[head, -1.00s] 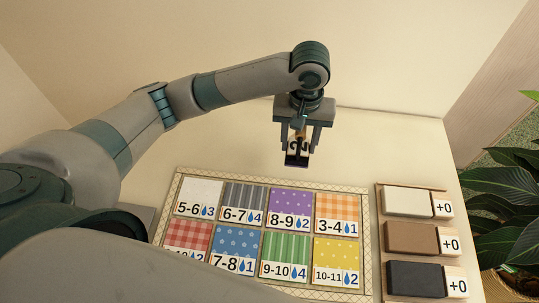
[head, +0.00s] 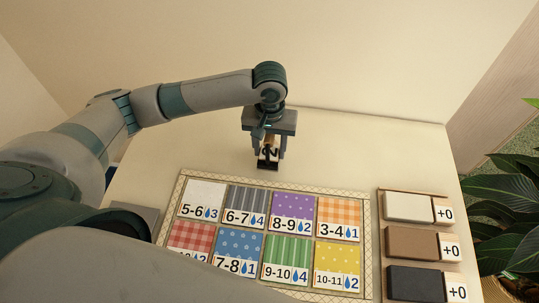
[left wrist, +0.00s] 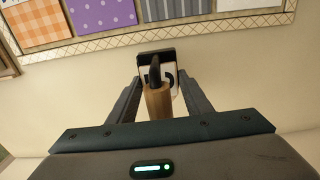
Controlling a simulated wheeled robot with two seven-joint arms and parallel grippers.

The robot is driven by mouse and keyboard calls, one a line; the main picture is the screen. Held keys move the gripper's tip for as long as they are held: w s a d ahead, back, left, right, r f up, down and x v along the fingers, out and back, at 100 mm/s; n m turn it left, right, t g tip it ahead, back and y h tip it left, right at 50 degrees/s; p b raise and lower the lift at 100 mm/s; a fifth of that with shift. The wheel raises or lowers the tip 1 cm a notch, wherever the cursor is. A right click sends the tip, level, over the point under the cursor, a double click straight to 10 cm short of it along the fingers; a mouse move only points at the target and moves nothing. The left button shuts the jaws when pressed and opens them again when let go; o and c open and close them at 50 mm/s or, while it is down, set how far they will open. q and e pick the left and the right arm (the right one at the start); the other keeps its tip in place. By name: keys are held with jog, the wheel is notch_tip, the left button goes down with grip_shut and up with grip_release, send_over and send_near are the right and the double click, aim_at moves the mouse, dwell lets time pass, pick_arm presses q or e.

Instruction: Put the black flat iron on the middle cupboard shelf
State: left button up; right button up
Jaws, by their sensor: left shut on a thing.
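My left gripper (head: 269,150) is shut on the black flat iron (head: 268,166), above the cream table behind the patterned cards. In the left wrist view the iron (left wrist: 146,61) shows a dark base edge, a pale face with a dark mark, a black curved neck and a wooden handle (left wrist: 158,101) between the fingers. The gripper (left wrist: 160,92) hides part of it. I cannot tell how high the iron is above the table. The cupboard and its middle shelf are not in view. My right gripper is not in view.
A framed board (head: 367,215) with several patterned, numbered cards lies in front of the gripper. At its right a wooden rack (head: 381,240) holds white, brown and black blocks marked +0. A leafy plant (head: 510,205) stands at the far right. Bare table (head: 360,150) lies behind the board.

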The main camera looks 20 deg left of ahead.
aim_at(270, 145)
pick_arm(q)
jog(key=shift+f, duration=0.25)
notch_tip(270, 145, down, 3)
jog(key=shift+f+p, duration=0.15)
jog(key=shift+p, duration=0.15)
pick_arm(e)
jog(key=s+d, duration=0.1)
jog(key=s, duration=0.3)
pick_arm(q)
jog(key=shift+f, duration=0.1)
jog(key=o, duration=1.4)
jog(key=shift+f, duration=0.1)
jog(key=shift+o, duration=0.9)
jog(key=shift+r, duration=0.55)
notch_tip(270, 145, up, 11)
jog(key=shift+r+b, duration=0.1)
jog(key=shift+b, duration=0.45)
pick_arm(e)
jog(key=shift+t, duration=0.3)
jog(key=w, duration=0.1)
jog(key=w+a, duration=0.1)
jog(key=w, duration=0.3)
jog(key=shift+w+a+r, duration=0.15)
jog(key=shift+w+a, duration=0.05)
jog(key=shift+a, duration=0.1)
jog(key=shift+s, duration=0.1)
